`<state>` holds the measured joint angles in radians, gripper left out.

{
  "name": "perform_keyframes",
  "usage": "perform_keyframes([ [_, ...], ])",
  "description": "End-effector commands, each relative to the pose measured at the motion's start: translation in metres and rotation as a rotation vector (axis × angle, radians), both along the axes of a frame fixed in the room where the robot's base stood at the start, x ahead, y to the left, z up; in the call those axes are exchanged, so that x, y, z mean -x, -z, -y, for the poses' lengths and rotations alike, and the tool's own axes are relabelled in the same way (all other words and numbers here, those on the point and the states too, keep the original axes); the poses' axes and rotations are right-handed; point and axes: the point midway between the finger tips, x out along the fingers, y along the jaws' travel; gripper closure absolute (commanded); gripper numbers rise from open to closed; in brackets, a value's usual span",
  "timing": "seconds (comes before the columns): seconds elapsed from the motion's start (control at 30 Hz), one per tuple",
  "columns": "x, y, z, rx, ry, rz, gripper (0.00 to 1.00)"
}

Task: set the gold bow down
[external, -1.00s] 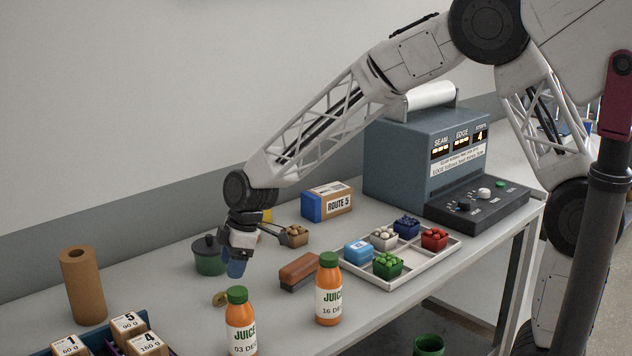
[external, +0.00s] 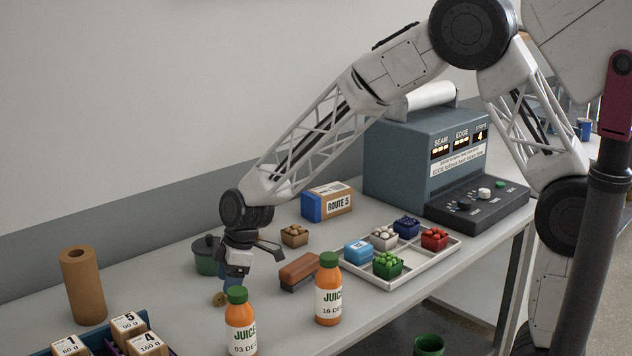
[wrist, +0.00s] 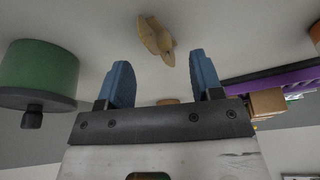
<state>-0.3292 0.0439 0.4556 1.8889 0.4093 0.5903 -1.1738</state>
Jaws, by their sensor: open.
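The gold bow (wrist: 157,40) lies on the table in the wrist view, beyond my fingertips and apart from them. In the external view the gold bow (external: 219,299) shows as a small gold shape, close beside my fingers. My gripper (wrist: 162,75) is open, its two blue fingers apart with nothing between them. In the external view my gripper (external: 233,282) points down, low over the table behind the juice bottles; its fingertips are partly hidden there.
A green pot (external: 206,262) stands close behind my gripper. Two juice bottles (external: 241,325) (external: 328,292) and a brown brush-like block (external: 299,270) stand in front and right. A kraft roll (external: 82,287) stands left, with bare table between. A white tray (external: 438,262) holds small baskets.

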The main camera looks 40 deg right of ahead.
Motion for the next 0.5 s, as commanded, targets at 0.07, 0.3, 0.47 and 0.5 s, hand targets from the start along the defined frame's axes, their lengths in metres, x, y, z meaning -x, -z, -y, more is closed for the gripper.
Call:
perform_keyframes([
  [0.07, 0.0, 0.009, -0.003, 0.0, 0.0, -0.002, 0.4],
  [0.3, -0.003, 0.03, -0.008, 0.0, 0.001, -0.002, 0.4],
  [0.47, -0.003, 0.033, -0.009, 0.0, 0.001, -0.001, 0.4],
  [0.5, -0.003, 0.033, -0.009, 0.0, 0.001, -0.001, 0.4],
])
